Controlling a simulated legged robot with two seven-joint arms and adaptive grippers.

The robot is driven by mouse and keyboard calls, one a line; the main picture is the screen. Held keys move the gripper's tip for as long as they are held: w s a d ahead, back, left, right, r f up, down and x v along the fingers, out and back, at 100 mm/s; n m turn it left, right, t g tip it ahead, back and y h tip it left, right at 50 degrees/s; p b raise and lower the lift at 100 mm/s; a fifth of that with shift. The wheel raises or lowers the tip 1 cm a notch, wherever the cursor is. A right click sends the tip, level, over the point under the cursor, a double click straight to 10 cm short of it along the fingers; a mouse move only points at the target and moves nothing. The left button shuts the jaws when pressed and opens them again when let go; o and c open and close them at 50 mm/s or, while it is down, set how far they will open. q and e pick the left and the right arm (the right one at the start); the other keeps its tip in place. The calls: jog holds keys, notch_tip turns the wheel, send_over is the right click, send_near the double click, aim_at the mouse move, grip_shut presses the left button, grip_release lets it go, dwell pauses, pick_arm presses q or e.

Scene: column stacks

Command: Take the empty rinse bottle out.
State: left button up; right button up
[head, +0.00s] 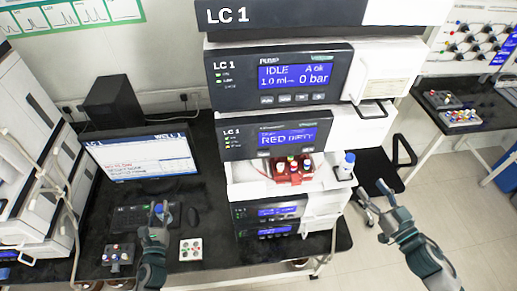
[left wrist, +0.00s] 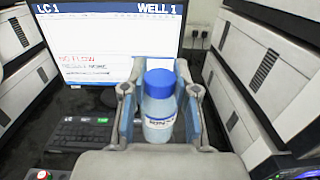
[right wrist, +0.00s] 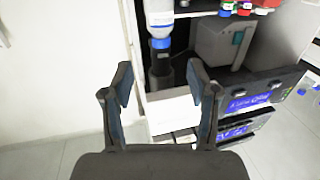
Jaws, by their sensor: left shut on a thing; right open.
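My left gripper (head: 157,209) is shut on a small bottle with a blue cap and a white label (left wrist: 159,108), held upright between its fingers above the desk, in front of the monitor. The bottle's label is too small to read surely, and how full it is cannot be told. Another white bottle with a blue band (head: 347,162) stands at the right side of the open LC 1 bay; it also shows at the top of the right wrist view (right wrist: 159,14). My right gripper (head: 375,191) is open and empty, right of the stack; its fingers also show in the right wrist view (right wrist: 160,85).
The LC 1 stack (head: 275,135) has an open bay with a red rack of vials (head: 292,170). A black chair (head: 378,170) stands right of the stack.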

aim_at(353, 162)
jog(key=b+x, duration=0.1)
jog(key=x, duration=0.5)
jog(key=shift+w, duration=0.35)
jog(key=shift+w+a+r, duration=0.2)
jog(key=shift+w+a, duration=0.05)
jog(key=shift+w, duration=0.15)
jog(key=x, duration=0.2)
jog(key=shift+w+r, duration=0.1)
jog(key=shift+w, duration=0.25)
jog(key=shift+p+x, duration=0.4)
jog(key=shift+x, duration=0.5)
jog(key=c, duration=1)
